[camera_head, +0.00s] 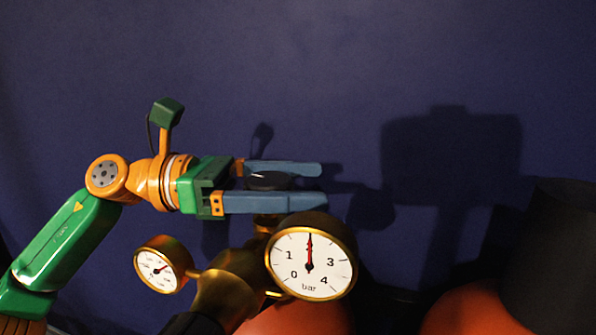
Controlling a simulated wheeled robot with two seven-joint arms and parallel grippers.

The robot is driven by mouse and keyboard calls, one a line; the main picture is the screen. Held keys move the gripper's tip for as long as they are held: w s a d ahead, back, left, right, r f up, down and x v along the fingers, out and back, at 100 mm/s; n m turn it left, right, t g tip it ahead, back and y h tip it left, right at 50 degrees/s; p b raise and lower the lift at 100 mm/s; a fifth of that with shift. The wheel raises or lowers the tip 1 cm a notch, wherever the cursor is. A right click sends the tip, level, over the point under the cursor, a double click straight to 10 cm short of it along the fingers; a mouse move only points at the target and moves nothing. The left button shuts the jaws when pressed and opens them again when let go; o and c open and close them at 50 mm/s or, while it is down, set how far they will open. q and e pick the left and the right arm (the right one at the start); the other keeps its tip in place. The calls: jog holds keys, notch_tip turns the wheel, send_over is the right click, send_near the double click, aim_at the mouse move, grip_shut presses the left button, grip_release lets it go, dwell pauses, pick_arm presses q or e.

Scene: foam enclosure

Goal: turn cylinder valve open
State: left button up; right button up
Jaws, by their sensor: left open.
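The valve's dark round knob (268,181) sits on top of the brass valve body (228,287). My left gripper (312,184) comes in from the left, with its two blue fingers open on either side of the knob. The near finger passes in front of the knob and hides its lower part; I cannot tell whether either finger touches it. A large gauge (311,256) marked in bar faces me, its red needle pointing straight up. A smaller gauge (159,268) is on the left of the valve body. My right gripper is not in view.
An orange-red rounded cylinder (298,318) is below the valve. Another orange-red rounded shape (475,309) and a dark block (549,255) stand at the lower right. A plain dark blue wall (300,70) fills the background and carries shadows. The space above the gripper is clear.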

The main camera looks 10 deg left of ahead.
pick_arm(q)
jog(key=c, duration=1.4)
jog(key=shift+a+t, duration=0.1)
jog(key=shift+t, duration=0.2)
jog(key=shift+w+a+n+t+y+b, duration=0.15)
jog(key=shift+w+n+t+y+b, duration=0.15)
jog(key=shift+n+t+y+b, duration=1)
jog(key=shift+w+a+n+t+y+b, duration=0.3)
jog(key=shift+n+t+y+b, duration=0.45)
jog(key=shift+n+t, duration=0.9)
jog(key=shift+w+a+n+t+y+b, duration=0.1)
jog(key=shift+w+n+t+y+b, duration=0.25)
jog(key=shift+n+t+y+b, duration=1.1)
jog(key=shift+m+t+p, duration=0.4)
jog(key=shift+t, duration=0.1)
jog(key=o, duration=1.4)
